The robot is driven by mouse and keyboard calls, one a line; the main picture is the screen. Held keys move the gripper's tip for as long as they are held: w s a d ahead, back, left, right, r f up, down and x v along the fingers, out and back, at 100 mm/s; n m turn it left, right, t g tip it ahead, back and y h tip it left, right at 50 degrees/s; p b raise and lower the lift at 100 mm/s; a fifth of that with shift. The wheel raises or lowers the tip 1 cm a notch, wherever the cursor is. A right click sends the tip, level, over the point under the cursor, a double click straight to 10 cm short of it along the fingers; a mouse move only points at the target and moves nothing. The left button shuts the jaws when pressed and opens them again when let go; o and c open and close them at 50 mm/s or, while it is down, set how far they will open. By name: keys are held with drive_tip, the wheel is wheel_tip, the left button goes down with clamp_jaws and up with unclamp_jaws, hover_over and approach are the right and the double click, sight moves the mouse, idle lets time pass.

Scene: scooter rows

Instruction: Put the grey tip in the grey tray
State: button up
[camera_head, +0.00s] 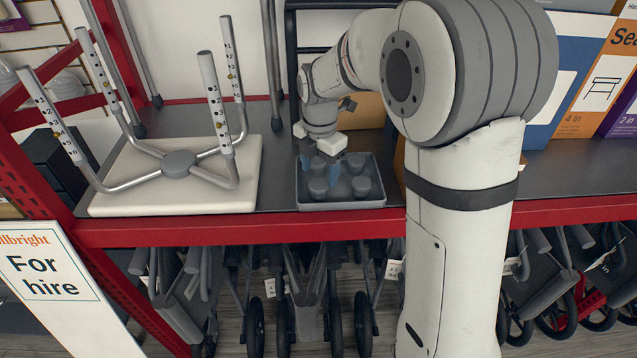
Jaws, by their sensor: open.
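A grey tray (340,204) stands on the shelf near its front edge. Several dark grey rubber tips sit in it, among them one at the front left (318,188), one at the front right (361,187) and one at the back right (356,163). My gripper (321,172) points down over the left part of the tray, its blue fingers apart. A grey tip (318,165) shows between or behind the fingers, low in the tray. I cannot tell whether the fingers touch it. My gripper hides part of the tray's back left.
An upturned stool with a white seat (120,180) and metal legs stands left of the tray. A cardboard box (365,110) is behind the tray, large printed boxes (590,85) at right. The red shelf edge (250,230) runs along the front, with folded wheeled frames below.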

sight(319, 183)
wheel_tip(319, 183, up, 6)
drive_tip(key=r, duration=0.1)
drive_tip(key=s+d+r+m+t, duration=0.25)
drive_tip(key=s+d+m, duration=0.45)
drive_tip(key=s+m, duration=0.4)
drive_tip(key=s+d+f+m, duration=0.1)
drive_tip(key=s+d+m, duration=0.1)
drive_tip(key=s+m, duration=0.4)
drive_tip(key=s+d+f+m+t, duration=0.1)
drive_tip(key=s+d+f+m, duration=0.1)
drive_tip(key=s+m, duration=0.4)
drive_tip(key=m, duration=0.4)
drive_tip(key=shift+d+b, duration=0.3)
drive_tip(key=shift+b, duration=0.05)
